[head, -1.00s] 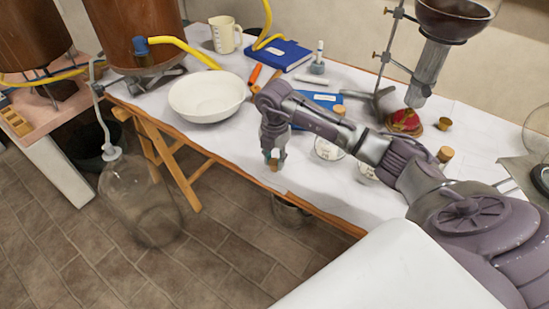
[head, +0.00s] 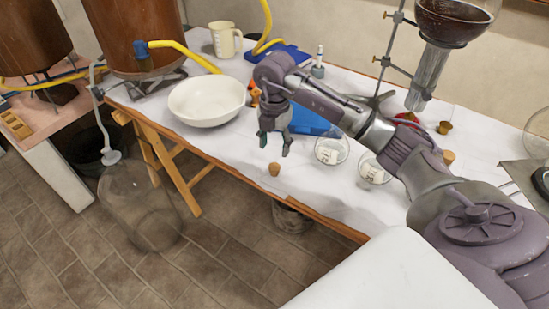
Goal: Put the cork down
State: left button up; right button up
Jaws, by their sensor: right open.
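The cork (head: 274,169) is a small tan stopper resting on the white-covered table (head: 230,155), close to its front edge. My right gripper (head: 275,147) is open and empty, a little above the cork and apart from it, with its fingers pointing down. My left gripper is not in the head view.
A white bowl (head: 207,101) stands left of my right gripper. Labelled glass jars (head: 331,150) stand to its right, partly behind my arm. A large glass bottle (head: 140,207) and a bucket (head: 291,217) are below the table's front edge. Bare cloth surrounds the cork.

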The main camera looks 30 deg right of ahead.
jog(key=shift+r, duration=2.35)
